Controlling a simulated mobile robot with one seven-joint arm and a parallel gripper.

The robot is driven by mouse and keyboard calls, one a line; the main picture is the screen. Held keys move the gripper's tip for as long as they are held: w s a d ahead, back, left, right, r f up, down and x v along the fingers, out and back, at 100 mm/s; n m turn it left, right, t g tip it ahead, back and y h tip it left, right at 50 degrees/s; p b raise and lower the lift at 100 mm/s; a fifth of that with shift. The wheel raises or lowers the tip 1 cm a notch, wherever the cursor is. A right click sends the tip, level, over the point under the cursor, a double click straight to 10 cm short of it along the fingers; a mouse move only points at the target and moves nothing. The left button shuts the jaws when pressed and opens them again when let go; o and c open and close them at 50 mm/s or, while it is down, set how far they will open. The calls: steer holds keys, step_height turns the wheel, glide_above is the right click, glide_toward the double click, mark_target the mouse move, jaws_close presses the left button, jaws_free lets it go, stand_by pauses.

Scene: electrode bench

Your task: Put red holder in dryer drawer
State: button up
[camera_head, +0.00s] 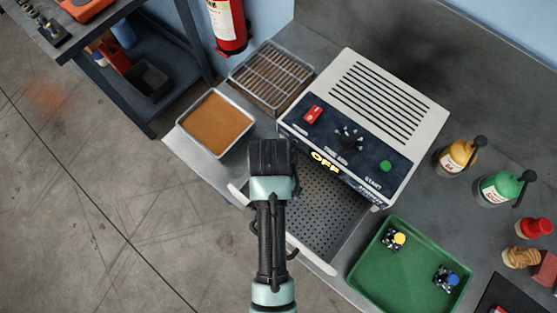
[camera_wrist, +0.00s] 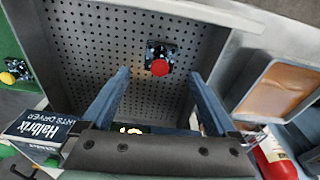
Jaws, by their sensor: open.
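The red holder (camera_wrist: 160,60), a small black block with a round red knob, sits on the perforated floor of the dryer drawer (camera_wrist: 95,60). My gripper (camera_wrist: 158,75) is open above the drawer, and the holder appears between its two fingers, apart from both. In the head view the dryer (camera_head: 375,110) is a white box with a dark front panel reading OFF. Its drawer (camera_head: 325,210) is pulled out below the panel. My gripper (camera_head: 268,150) is over the drawer's left part and hides the red holder there.
A green tray (camera_head: 375,280) right of the drawer holds a yellow-knobbed holder (camera_head: 397,240) and a blue-knobbed holder (camera_head: 449,279). A tan-filled pan (camera_head: 215,122) and a wire rack (camera_head: 272,76) lie left of the dryer. Bottles (camera_head: 500,188) stand at the right.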

steer(key=w+r+n+t, duration=0.1)
steer(key=w+r+t, duration=0.4)
steer(key=r, duration=0.6)
steer(key=w+r+n+t, duration=0.1)
steer(key=w+r+t, duration=0.2)
steer(key=w+r, duration=0.55)
steer(key=w+r+n+t, duration=0.1)
steer(key=w+r+t, duration=0.3)
steer(key=r, duration=1)
step_height(320, 180, up, 16)
steer(key=s+n+t, duration=0.1)
steer(key=t, duration=0.5)
steer(key=s+r+n+t, duration=0.1)
steer(key=s+r+t, duration=0.3)
steer(key=r, duration=0.6)
steer(key=s+d+r+n+t, duration=0.1)
steer(key=s+r+t, duration=0.3)
steer(key=s+r, duration=0.3)
step_height(320, 180, up, 3)
steer(key=shift+s+f, duration=0.1)
steer(key=shift+s, duration=0.25)
steer(key=shift+d, duration=0.1)
